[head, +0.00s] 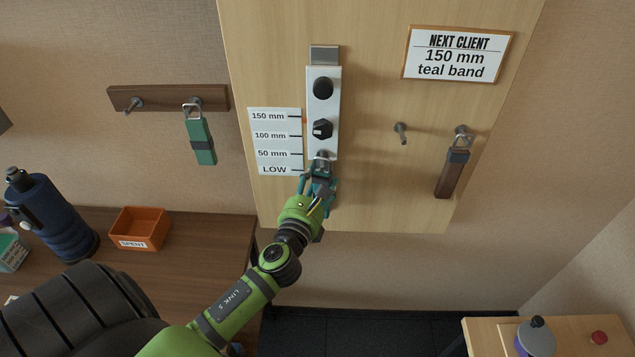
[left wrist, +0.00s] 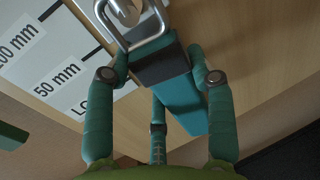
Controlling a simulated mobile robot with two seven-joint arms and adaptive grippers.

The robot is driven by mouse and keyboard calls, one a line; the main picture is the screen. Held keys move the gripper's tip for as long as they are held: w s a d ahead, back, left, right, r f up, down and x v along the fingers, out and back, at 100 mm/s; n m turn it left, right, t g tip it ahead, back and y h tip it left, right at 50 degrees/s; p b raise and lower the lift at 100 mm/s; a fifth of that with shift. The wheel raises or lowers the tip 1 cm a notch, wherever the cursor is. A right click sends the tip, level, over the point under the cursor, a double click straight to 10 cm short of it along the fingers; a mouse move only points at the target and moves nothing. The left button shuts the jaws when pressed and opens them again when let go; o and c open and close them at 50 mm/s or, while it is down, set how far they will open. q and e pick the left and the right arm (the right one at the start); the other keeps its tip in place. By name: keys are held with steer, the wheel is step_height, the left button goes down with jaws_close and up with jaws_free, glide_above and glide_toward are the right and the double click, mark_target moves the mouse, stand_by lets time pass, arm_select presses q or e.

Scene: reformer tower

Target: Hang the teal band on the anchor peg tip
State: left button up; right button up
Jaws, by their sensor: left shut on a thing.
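My left gripper (head: 318,182) is at the lower end of the white carriage on the wooden panel. It is shut on a teal band, whose strap (left wrist: 183,98) and dark grey sleeve (left wrist: 160,63) show between the green fingers (left wrist: 160,85) in the left wrist view. The band's metal ring (left wrist: 158,28) is at the upper end, at the anchor peg (head: 322,156). A rounded metal end (left wrist: 124,10) shows inside the ring; whether the ring rests on the peg I cannot tell. In the head view the fingers mostly hide the held band. My right gripper is not in view.
A brown band (head: 452,175) hangs at the panel's right, near an empty hook (head: 400,130). A height scale (head: 274,141) borders the carriage. An orange tray (head: 139,229) stands below left.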

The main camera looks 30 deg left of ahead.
arm_select(q)
steer(key=o, duration=1.3)
steer(key=shift+c, duration=0.2)
steer(key=v, duration=1.2)
